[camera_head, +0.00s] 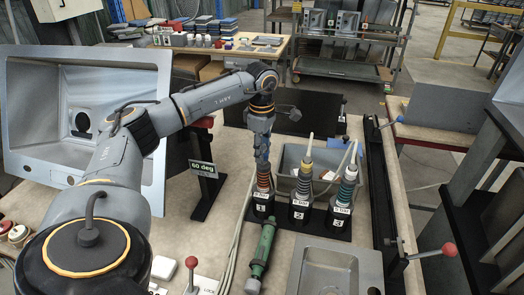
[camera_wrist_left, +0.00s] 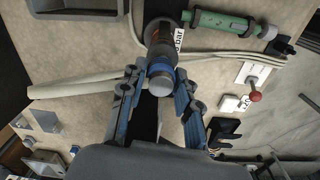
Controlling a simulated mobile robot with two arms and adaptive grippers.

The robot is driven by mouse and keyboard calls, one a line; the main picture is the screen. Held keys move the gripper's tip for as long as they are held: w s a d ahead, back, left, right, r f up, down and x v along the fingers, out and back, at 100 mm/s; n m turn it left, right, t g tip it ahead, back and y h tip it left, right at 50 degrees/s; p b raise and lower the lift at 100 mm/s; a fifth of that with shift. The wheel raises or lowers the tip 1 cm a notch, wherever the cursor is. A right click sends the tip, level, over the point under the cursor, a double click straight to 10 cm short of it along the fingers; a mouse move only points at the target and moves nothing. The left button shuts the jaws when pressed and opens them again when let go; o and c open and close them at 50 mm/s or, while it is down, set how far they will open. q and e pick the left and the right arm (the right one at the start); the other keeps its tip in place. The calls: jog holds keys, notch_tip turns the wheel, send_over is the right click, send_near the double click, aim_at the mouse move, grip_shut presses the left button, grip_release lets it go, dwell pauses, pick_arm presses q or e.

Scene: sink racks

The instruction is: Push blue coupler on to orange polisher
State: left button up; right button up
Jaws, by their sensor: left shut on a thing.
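The orange polisher (camera_head: 263,181) stands upright in the leftmost black holder, marked 1. My left gripper (camera_head: 262,157) points down over its top and is shut on the blue coupler. In the left wrist view the blue coupler (camera_wrist_left: 159,69) is a blue ring with a grey round end, between the fingers of my left gripper (camera_wrist_left: 158,88). I cannot tell whether any gap is left between coupler and polisher. My right gripper is in neither view.
A green tool (camera_head: 262,250) lies in front. A 60 deg sign (camera_head: 202,168) stands left.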

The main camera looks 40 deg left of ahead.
pick_arm(q)
jog(key=shift+s+d+f, duration=0.15)
jog(key=shift+f, duration=0.45)
jog(key=shift+s+d+f, duration=0.15)
jog(key=shift+f, duration=0.4)
jog(key=o, duration=1.1)
jog(key=shift+o, duration=0.2)
jog(key=r, duration=0.9)
jog(key=shift+w+a+r, duration=0.1)
jog(key=shift+w+a, duration=0.1)
jog(key=shift+w, duration=0.05)
jog(key=shift+s+r, duration=0.15)
jog(key=shift+r, duration=0.35)
jog(key=shift+a, duration=0.1)
